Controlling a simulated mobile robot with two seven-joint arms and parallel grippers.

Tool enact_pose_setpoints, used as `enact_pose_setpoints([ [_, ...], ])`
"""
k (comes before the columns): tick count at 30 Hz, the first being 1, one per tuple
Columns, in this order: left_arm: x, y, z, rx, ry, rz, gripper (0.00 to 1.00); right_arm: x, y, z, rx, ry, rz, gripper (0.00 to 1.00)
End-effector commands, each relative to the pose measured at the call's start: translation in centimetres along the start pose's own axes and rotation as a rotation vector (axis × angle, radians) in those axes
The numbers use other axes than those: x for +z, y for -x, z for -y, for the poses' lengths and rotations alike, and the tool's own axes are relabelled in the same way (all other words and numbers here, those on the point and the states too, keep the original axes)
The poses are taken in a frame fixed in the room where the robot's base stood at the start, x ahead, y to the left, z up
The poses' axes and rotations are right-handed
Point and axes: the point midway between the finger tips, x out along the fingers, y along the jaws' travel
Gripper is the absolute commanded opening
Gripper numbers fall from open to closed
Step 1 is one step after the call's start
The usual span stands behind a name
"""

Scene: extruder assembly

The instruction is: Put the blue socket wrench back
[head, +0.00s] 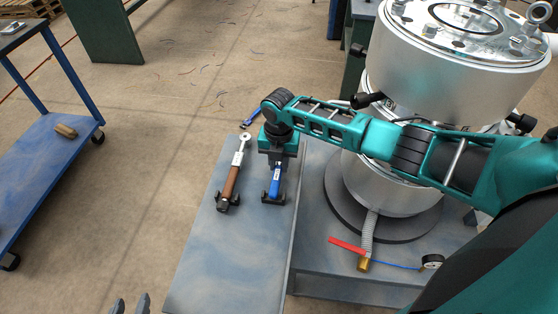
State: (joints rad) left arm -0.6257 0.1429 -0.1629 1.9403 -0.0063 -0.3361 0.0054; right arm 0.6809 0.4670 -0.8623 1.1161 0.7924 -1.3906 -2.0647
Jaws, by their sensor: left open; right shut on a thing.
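The blue socket wrench (276,182) has a blue handle that shows below my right gripper. Its lower end is at a black holder (273,199) on the grey-blue bench top; whether it is fully seated I cannot tell. My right gripper (277,162) points down and is shut on the wrench, hiding its upper part. My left gripper (130,305) shows only as two grey fingertips at the bottom edge, apart and empty, left of the bench and away from the wrench.
A brown-handled wrench (230,182) lies left of the blue one, its lower end at another black holder (223,204). A large silver extruder cylinder (455,60) stands at right, with a red lever (347,245) and gauge (432,262). The front bench top (225,270) is clear.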

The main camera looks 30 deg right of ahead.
Motion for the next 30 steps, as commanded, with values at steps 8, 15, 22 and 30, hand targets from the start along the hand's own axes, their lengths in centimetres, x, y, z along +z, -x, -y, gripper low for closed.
enact_pose_setpoints([
  [8, 0.1, -0.3, 0.0, -0.001, -0.001, -0.004, 0.43, 0.0, -0.4, 0.0, 0.001, 0.000, 0.001, 0.32],
  [15, 0.1, -0.3, 0.0, -0.001, -0.001, -0.004, 0.43, 0.0, -0.4, 0.0, 0.001, 0.000, 0.000, 0.54],
  [22, 0.1, -0.3, 0.0, -0.001, 0.000, -0.003, 0.43, 0.0, -0.5, 0.0, -0.001, 0.000, -0.001, 0.54],
  [30, -0.8, 0.3, 0.0, 0.001, 0.000, -0.001, 0.43, 0.1, 2.8, -0.1, 0.004, 0.002, 0.003, 0.54],
])
